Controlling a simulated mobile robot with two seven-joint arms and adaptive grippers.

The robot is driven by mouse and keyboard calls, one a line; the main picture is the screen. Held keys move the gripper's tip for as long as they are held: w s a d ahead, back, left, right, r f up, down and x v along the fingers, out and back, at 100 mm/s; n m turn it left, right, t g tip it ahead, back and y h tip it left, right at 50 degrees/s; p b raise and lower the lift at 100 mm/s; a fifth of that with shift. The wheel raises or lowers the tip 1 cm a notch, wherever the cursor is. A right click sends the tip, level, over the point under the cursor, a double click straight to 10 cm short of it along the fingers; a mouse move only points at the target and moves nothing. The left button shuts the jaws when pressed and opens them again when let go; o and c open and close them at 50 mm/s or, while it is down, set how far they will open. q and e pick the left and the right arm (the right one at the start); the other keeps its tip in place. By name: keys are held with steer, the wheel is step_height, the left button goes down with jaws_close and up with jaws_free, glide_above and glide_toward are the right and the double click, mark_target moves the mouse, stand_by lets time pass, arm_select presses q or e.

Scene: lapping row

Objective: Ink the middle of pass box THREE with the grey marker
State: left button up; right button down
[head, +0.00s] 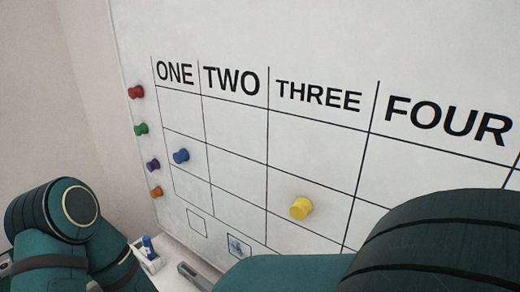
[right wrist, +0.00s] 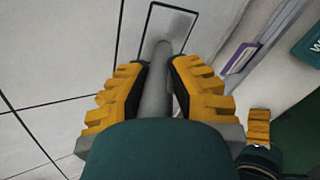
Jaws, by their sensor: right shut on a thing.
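In the right wrist view my right gripper (right wrist: 158,76) is shut on the grey marker (right wrist: 156,90). The marker points away from me toward a small black-outlined box (right wrist: 153,22) on the whiteboard, and its far end overlaps that box. A grey patch shows inside the box by the marker's end; I cannot tell whether it is ink or shadow, or whether the tip touches. The THREE heading (head: 318,96) is in the head view, but my right arm hides the area low under it, and my right gripper.
The whiteboard (head: 225,40) carries a yellow magnet (head: 301,208) under THREE and a blue magnet (head: 181,156) under ONE. Several magnets line its left edge. An empty box (head: 197,222) and a blue-marked box (head: 239,246) sit lower. A ledge below holds a blue-topped item (head: 148,248).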

steer(key=s+d+b, duration=0.1)
steer(key=s+d, duration=0.2)
steer(key=shift+d, duration=0.2)
stand_by(0.4)
steer(key=s+a, duration=0.3)
steer(key=s, duration=0.1)
steer(key=shift+s+a, duration=0.3)
steer(key=shift+s, duration=0.1)
steer(key=shift+a, duration=0.1)
stand_by(0.4)
steer(key=shift+s+a+p, duration=0.2)
steer(key=shift+s+a, duration=0.2)
steer(key=shift+s, duration=0.2)
steer(key=shift+s+a+p, duration=0.15)
steer(key=shift+s+a, duration=0.2)
steer(key=shift+s, duration=0.2)
steer(key=shift+f, duration=0.1)
